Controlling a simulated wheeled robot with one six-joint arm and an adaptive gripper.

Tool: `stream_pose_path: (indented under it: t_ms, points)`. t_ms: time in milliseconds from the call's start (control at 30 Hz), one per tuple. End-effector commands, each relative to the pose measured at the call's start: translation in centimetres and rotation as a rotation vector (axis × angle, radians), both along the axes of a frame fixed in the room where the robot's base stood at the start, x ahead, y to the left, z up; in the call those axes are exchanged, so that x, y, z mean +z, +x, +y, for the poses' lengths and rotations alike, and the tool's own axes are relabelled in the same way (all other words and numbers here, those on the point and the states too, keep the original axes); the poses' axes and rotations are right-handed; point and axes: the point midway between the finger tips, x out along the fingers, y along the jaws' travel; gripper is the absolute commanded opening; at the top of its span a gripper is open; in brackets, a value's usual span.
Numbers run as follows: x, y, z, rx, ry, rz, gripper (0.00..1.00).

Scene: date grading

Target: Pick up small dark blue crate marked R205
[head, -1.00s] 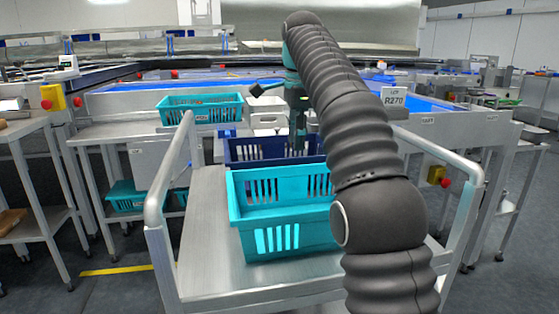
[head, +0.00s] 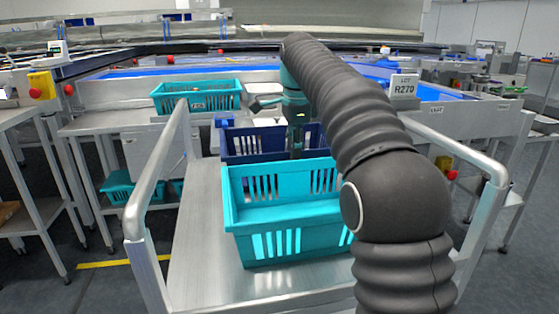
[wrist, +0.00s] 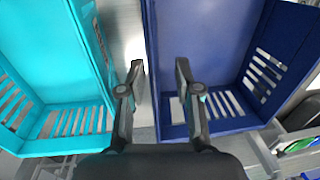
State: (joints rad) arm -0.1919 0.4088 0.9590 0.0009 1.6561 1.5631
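A dark blue crate (head: 238,144) with slotted walls stands on the cart behind a teal crate. Its marking cannot be read. In the wrist view the dark blue crate (wrist: 205,30) fills the right side, looks empty, and runs out of frame at the top. My gripper (wrist: 160,66) is open, with its fingers spread on either side of the dark blue crate's wall nearest the teal crate. The right finger is over the crate's inside and the left finger is over the gap. In the head view my gripper's fingers are partly hidden behind the teal crate.
The empty teal crate (head: 290,204) stands on the steel cart (head: 198,225), close beside the dark blue one. Cart handrails (head: 160,180) flank both sides. Another teal crate (head: 195,88) sits on the bench behind.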

Motion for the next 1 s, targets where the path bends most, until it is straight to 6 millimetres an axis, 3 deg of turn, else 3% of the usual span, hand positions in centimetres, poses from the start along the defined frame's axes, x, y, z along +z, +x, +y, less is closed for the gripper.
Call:
stream_pose_path:
  t_ms: [333, 700, 967, 1000]
  points:
    - [-2.2, 0.0, 0.2, 0.001, 0.0, 0.001, 0.33]
    - [-6.5, 0.1, 0.5, 0.0, 0.0, 0.001, 0.33]
    - [-6.7, 0.1, 0.5, 0.0, 0.0, 0.0, 0.33]
    - [-6.7, 0.1, 0.5, 0.0, 0.0, 0.0, 0.28]
